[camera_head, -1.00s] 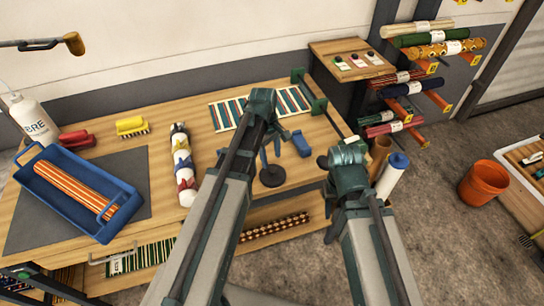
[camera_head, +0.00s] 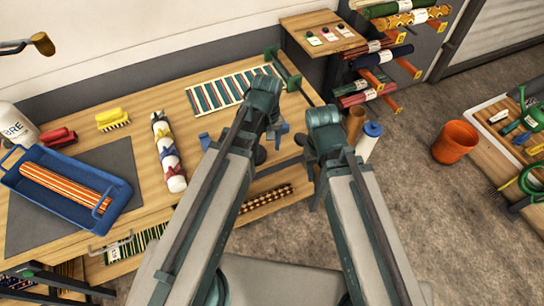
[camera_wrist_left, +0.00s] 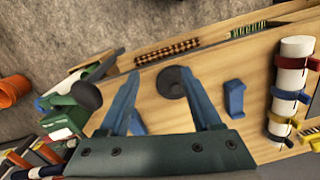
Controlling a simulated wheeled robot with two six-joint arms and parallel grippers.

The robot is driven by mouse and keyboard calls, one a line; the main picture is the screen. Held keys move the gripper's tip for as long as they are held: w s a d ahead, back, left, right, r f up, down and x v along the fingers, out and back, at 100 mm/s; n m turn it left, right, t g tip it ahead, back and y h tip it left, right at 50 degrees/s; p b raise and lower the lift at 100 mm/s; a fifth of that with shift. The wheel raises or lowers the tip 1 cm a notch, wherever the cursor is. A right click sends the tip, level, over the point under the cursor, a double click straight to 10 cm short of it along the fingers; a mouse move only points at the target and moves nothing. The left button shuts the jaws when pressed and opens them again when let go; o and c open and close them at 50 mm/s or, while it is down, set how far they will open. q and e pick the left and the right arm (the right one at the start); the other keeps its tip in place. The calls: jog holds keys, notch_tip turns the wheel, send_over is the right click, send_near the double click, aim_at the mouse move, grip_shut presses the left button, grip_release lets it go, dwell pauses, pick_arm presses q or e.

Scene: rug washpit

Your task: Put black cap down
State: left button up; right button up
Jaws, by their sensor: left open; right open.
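The black cap (camera_wrist_left: 172,82) looks like a dark round disc lying flat on the wooden workbench (camera_wrist_left: 190,55) near its front edge. In the left wrist view it is in line with the gap between my left gripper's fingers, apart from both. In the head view the cap (camera_head: 259,155) is partly hidden behind my left arm. My left gripper (camera_wrist_left: 165,95) is open and empty, with blue fingers above the bench. My right gripper (camera_head: 308,168) is open at the bench's right end; its fingers are mostly hidden by my arm.
Small blue pieces (camera_wrist_left: 235,97) lie near the cap. A strapped white roll (camera_head: 168,150), a striped rug (camera_head: 228,94) and a blue tray (camera_head: 110,215) are on the bench. A roll rack and an orange bucket (camera_head: 455,141) stand to the right.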

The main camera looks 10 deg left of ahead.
pick_arm(q)
jog(key=s+d+m+y, duration=0.1)
jog(key=s+d+m, duration=0.3)
jog(key=s+m, duration=0.3)
jog(key=shift+s+d+m, duration=0.15)
jog(key=shift+s+m, duration=0.1)
jog(key=shift+m, duration=0.25)
